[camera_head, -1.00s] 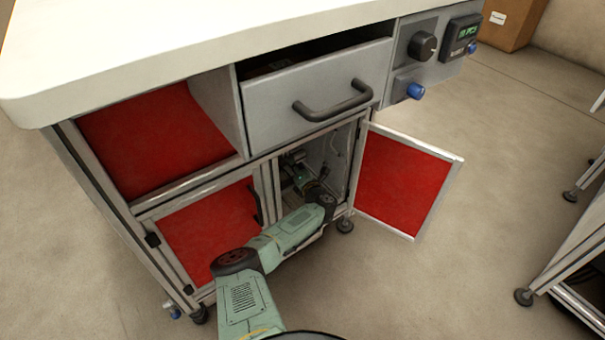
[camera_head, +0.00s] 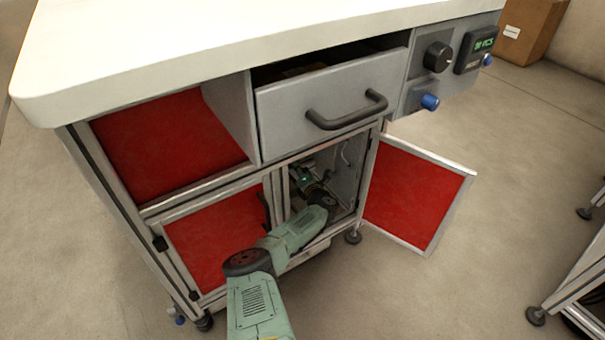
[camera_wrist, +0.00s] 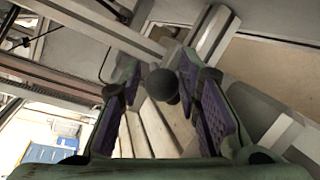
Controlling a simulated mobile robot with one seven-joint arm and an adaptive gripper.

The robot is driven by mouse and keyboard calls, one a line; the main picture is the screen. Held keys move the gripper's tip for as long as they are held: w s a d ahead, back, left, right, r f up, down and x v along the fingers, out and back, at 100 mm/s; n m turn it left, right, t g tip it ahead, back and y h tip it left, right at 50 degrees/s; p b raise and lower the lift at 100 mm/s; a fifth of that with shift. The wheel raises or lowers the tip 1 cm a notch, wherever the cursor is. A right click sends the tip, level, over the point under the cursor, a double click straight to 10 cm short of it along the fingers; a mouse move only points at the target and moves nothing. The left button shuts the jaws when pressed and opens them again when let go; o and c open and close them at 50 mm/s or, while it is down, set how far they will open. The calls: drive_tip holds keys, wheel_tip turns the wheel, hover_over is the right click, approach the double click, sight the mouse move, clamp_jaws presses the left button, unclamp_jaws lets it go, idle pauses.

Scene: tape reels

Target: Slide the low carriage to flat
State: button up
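My arm reaches into the open lower right compartment (camera_head: 350,180) of the workbench, and my gripper is small and mostly hidden there in the head view. In the wrist view my gripper (camera_wrist: 157,72) has its two purple-padded fingers apart. A dark round knob (camera_wrist: 163,85) shows between them, near the right fingertip. I cannot tell whether either finger touches it. Behind it run pale slats (camera_wrist: 152,128) and a grey metal bar (camera_wrist: 212,36). I cannot clearly make out the low carriage or what the knob is fixed to.
The red-panelled door (camera_head: 415,195) stands open to the right of the compartment. A grey drawer (camera_head: 290,115) with a dark handle is slightly open above. A closed red door (camera_head: 215,235) is at left.

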drive_tip(key=v, duration=1.2)
